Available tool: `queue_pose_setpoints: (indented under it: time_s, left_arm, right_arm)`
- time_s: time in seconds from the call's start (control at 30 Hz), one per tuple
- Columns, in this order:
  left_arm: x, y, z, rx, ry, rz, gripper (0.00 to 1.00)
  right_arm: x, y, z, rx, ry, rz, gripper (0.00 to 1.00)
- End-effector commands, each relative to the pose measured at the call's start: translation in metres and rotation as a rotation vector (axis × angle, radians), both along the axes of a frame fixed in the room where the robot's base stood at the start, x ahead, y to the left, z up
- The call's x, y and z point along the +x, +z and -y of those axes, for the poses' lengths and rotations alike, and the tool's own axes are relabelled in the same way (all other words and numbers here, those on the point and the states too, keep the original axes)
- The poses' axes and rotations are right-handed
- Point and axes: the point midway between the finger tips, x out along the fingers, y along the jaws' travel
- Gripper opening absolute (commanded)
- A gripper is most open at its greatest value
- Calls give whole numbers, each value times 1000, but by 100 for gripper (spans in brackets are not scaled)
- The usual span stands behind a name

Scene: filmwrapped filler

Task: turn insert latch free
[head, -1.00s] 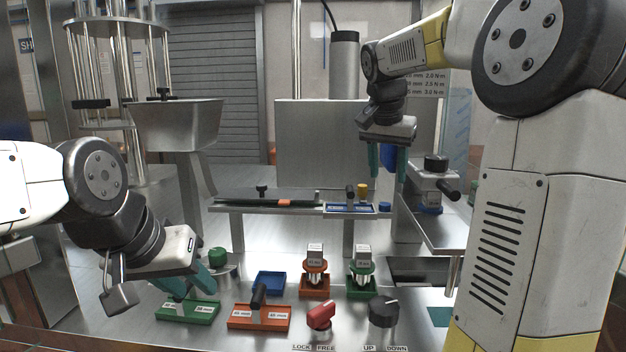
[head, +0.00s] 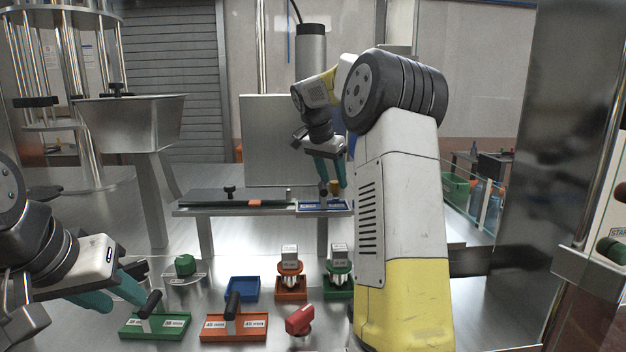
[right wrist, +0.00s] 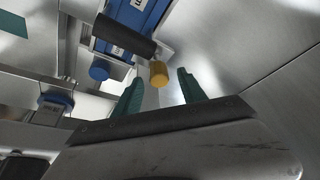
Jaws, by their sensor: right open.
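A red knob (head: 299,320) stands on the front panel in the head view; its labels are out of frame now. A blue insert (head: 312,207) with a black handle and a yellow-orange knob (head: 335,187) sits at the right of the raised shelf. My right gripper (head: 334,181) is open, fingers pointing down at the yellow knob. In the right wrist view the yellow knob (right wrist: 158,73) shows between the open fingertips (right wrist: 159,80), with no visible contact. My left gripper (head: 130,304) is open at the lower left, near the black handle of a green block (head: 165,326).
An orange block (head: 236,327) with a black handle, a blue tray (head: 242,289), and orange (head: 291,287) and green (head: 338,284) holders stand on the steel table. My right arm covers the table to the right. A hopper (head: 130,120) stands at the left.

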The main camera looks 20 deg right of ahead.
Motion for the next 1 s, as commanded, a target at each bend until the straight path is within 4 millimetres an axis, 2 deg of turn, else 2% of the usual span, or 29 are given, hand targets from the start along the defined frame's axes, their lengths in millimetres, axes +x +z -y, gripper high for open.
queue_pose_setpoints:
  time_s: [0.33,0.37,0.6,1.0]
  left_arm:
    - [0,0,0,0,0,0,36]
    - [0,0,0,0,0,0,36]
    - [0,0,0,0,0,0,36]
    - [0,0,0,0,0,0,36]
  right_arm:
    - [1,-6,2,0,0,0,49]
    - [1,-6,2,0,0,0,45]
    - [1,-6,2,0,0,0,0]
    - [0,-5,3,-1,54,1,0]
